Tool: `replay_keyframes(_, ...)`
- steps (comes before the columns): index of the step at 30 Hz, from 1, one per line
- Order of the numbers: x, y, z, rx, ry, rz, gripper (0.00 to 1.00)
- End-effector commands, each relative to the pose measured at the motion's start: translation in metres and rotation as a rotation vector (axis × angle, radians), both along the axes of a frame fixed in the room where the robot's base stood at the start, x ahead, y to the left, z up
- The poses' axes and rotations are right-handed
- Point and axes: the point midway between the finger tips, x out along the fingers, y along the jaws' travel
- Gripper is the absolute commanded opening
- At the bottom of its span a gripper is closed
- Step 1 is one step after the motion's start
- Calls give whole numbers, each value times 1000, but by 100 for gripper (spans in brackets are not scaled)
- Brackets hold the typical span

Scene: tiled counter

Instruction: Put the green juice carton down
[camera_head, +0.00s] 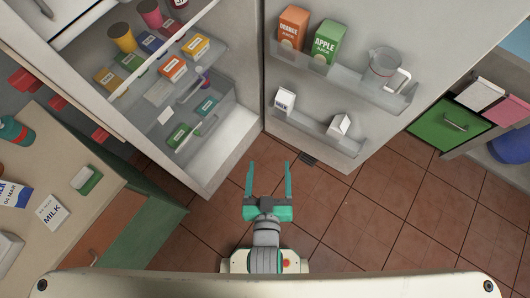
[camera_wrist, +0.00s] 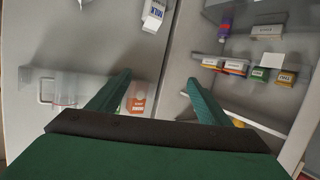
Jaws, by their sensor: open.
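The green juice carton (camera_head: 327,43), labelled APPLE, stands upright on the upper door shelf (camera_head: 350,86) of the open fridge, right of an orange carton (camera_head: 293,27). In the wrist view the orange carton (camera_wrist: 138,98) shows beside my finger, and only a thin green strip, perhaps the green carton, shows past that finger. My gripper (camera_head: 269,168) is open, with nothing between its teal fingers. It is over the floor in front of the fridge, well apart from the green carton. In the wrist view my gripper (camera_wrist: 158,80) also shows empty.
A glass jug (camera_head: 384,62) stands right of the cartons. Two white cartons sit on the lower door shelf (camera_head: 315,129). The fridge's inner shelves hold several small boxes. A counter (camera_head: 118,196) with milk cartons is at left. The tiled floor (camera_head: 370,215) is clear.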

Motion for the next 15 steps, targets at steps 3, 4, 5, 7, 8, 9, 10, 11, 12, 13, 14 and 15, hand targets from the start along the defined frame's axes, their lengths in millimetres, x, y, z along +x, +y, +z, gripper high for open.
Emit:
replay_keyframes(3,-41,5,-3,23,-1,13,72)
replay_keyframes(4,-50,6,-2,30,-5,16,72)
replay_keyframes(5,-59,7,-1,36,-9,17,72)
replay_keyframes(7,-79,9,3,48,-17,20,72)
replay_keyframes(8,-86,9,5,54,-21,20,72)
replay_keyframes(9,-95,10,7,59,-26,21,72)
replay_keyframes(10,-101,10,9,63,-30,21,72)
replay_keyframes(11,-106,11,11,67,-32,23,72)
replay_keyframes(12,-112,11,13,71,-36,22,72)
replay_keyframes(13,-116,11,15,73,-39,21,72)
replay_keyframes(14,-119,11,16,75,-41,21,72)
replay_keyframes(15,-122,11,17,77,-42,21,72)
